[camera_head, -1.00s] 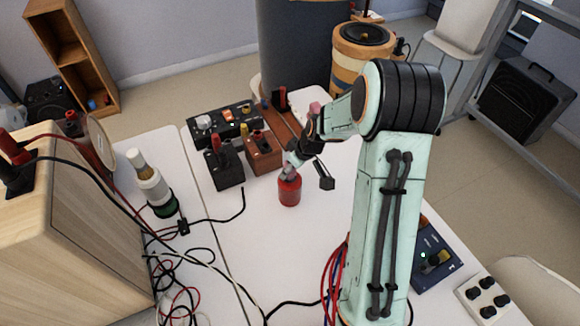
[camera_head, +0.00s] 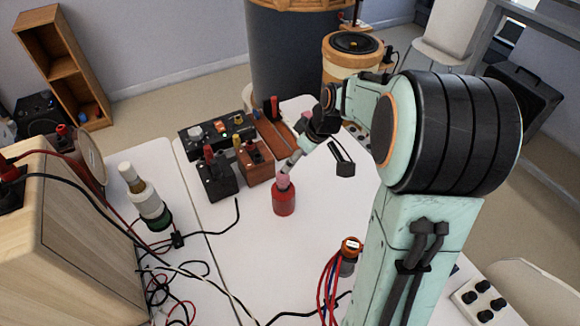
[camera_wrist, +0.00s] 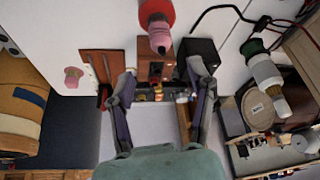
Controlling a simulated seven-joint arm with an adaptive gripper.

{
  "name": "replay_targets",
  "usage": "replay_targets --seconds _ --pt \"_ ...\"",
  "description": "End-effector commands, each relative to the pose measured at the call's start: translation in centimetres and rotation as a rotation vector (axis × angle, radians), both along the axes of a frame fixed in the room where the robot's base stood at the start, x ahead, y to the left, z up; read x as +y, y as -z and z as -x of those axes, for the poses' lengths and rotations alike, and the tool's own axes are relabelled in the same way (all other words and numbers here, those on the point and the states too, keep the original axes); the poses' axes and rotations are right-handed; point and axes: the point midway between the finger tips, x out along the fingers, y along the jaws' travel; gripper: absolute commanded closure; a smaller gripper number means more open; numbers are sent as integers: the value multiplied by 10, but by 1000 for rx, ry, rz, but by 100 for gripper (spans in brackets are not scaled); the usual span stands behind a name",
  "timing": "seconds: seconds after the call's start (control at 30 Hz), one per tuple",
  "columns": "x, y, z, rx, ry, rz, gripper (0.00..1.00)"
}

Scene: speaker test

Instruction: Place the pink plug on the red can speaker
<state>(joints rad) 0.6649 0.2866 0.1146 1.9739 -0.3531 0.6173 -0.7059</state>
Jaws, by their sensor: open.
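The red can speaker (camera_head: 284,204) stands upright on the white table. A pink plug (camera_head: 283,181) stands upright on its top; both show at the top of the wrist view, the plug (camera_wrist: 159,38) and the red can (camera_wrist: 168,10). My gripper (camera_head: 315,165) is behind and above the can, its fingers spread. In the wrist view my open gripper (camera_wrist: 162,68) has nothing between its fingers, and the plug lies beyond the fingertips, apart from them. A second pink plug (camera_wrist: 72,77) stands on the table at the left of the wrist view.
Black (camera_head: 215,178) and brown (camera_head: 255,162) boxes with plugs stand left of the can. A green-based bottle-shaped item (camera_head: 147,200) is farther left. An orange-topped connector (camera_head: 350,248) with red cables is in front.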

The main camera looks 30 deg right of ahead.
Motion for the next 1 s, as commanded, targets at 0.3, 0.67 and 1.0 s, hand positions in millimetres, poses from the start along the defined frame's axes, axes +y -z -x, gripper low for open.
replay_targets --seconds 0.3,0.67,1.0 --pt "19 -19 16 35 5 2 45" --pt "143 -45 188 335 194 27 45" --pt "152 -38 237 405 272 36 45"
